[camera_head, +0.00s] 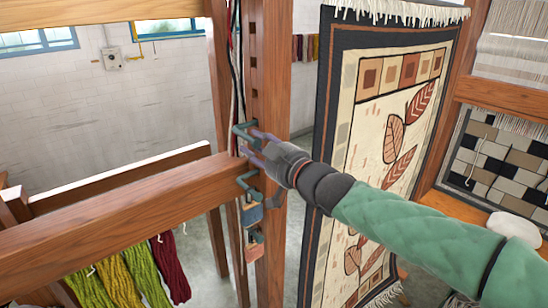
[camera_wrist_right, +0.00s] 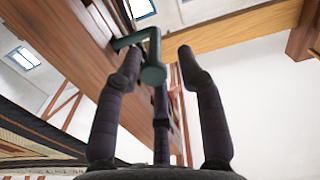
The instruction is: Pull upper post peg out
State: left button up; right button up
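The upper post peg (camera_head: 239,130) is a teal, bent bar at the upright wooden post (camera_head: 269,60), above the horizontal beam. It also shows in the wrist view (camera_wrist_right: 153,74), its rounded end lying between my fingers. My right gripper (camera_head: 252,144) reaches in from the right with its dark fingers spread around the peg. The fingers are apart; the left finger in the wrist view overlaps the peg, and I cannot tell whether it touches. A second teal peg (camera_head: 245,181) sits lower on the post. My left gripper is out of view.
A thick horizontal beam (camera_head: 120,215) meets the post from the left. Small padlock-like blocks (camera_head: 251,214) hang below the lower peg. A leaf-patterned rug (camera_head: 385,110) hangs close to my right arm. Coloured wool skeins (camera_head: 115,280) hang below the beam.

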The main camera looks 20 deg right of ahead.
jog(key=v, duration=0.8)
jog(key=shift+s, duration=0.2)
